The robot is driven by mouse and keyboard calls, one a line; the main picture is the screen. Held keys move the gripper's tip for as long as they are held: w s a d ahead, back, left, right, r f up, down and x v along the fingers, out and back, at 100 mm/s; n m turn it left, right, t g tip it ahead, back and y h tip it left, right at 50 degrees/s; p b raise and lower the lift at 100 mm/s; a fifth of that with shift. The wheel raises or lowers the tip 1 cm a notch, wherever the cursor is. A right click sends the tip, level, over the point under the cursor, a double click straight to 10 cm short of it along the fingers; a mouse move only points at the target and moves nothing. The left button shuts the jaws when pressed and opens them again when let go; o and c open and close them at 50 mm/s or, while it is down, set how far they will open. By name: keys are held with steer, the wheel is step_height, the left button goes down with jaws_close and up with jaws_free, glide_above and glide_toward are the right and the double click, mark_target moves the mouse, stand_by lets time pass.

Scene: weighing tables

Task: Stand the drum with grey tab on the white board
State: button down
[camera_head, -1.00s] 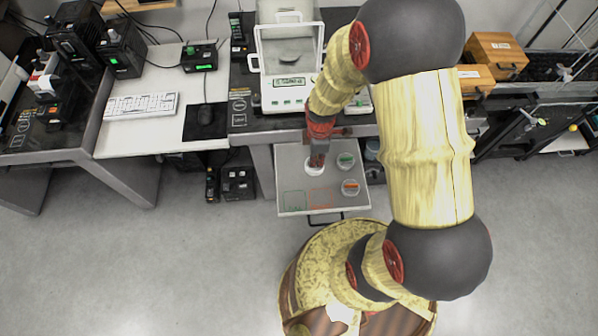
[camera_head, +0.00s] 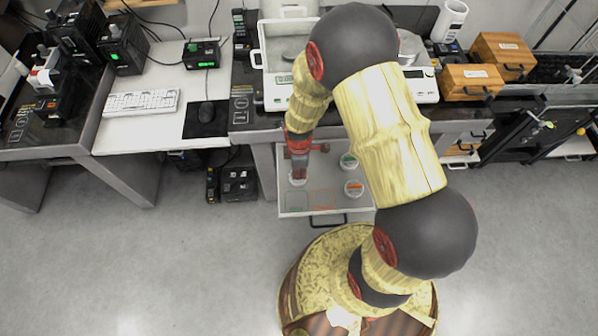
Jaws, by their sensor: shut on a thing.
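My gripper (camera_head: 298,158) points down over the left part of a pale, pulled-out board (camera_head: 324,176) below the bench. It is shut on a small whitish drum (camera_head: 298,179). The gripper covers much of this drum, and I cannot make out its tab. The drum is just above the green outlined square; I cannot tell whether it touches the board. A drum with a green tab (camera_head: 348,161) and a drum with an orange tab (camera_head: 353,188) stand on the board's right side.
A green outline (camera_head: 297,201) and a red outline (camera_head: 324,199) mark the board's front. A balance (camera_head: 278,92) stands on the bench behind. Wooden boxes (camera_head: 503,52) are at the right. A keyboard (camera_head: 141,102) lies at the left. Bare floor lies in front.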

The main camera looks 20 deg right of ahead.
steer(key=c, duration=2.5)
jaws_free()
steer(key=shift+f, duration=0.1)
steer(key=o, duration=0.5)
